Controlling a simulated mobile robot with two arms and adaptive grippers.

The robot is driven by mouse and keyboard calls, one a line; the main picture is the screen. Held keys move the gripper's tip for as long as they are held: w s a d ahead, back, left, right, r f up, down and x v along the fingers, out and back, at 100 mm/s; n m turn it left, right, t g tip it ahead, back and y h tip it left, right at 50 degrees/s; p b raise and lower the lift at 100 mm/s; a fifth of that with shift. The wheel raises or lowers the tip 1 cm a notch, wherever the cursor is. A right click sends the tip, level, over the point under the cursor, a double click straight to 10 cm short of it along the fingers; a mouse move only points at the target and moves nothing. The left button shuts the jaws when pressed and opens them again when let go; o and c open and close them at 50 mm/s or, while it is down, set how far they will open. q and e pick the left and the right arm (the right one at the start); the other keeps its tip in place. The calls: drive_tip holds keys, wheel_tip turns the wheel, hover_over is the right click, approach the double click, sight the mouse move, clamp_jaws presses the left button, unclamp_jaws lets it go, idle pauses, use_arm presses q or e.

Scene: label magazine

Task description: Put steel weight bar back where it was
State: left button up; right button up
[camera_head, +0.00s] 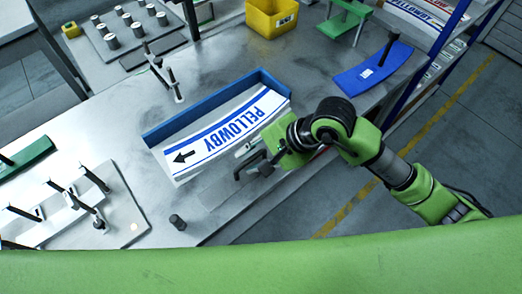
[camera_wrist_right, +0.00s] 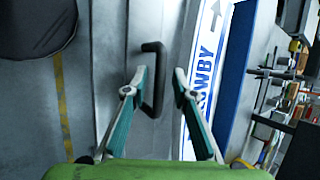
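A dark U-shaped handle (camera_wrist_right: 160,80) stands on a grey steel surface beside the label magazine; I take it to be the steel weight bar's handle. The bar's outline is hard to tell from the table. The handle also shows in the head view (camera_head: 238,168), partly behind my right gripper (camera_head: 268,160). In the right wrist view my right gripper (camera_wrist_right: 161,76) is open, its fingers on either side of the handle; contact is unclear. The blue magazine (camera_head: 152,137) holds white PELLOWBY labels (camera_head: 225,128) with a black arrow. My left gripper is out of view.
A small dark cylinder (camera_head: 177,222) stands near the table's front edge. A plate with dark posts (camera_head: 112,205) is at left, a tray of grey cylinders (camera_head: 120,55) behind. A yellow bin (camera_head: 268,22) and blue plate (camera_head: 372,75) stand at the back right.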

drive_tip(key=b+v, duration=0.2)
drive_tip(key=v, duration=1)
drive_tip(key=shift+b, duration=0.3)
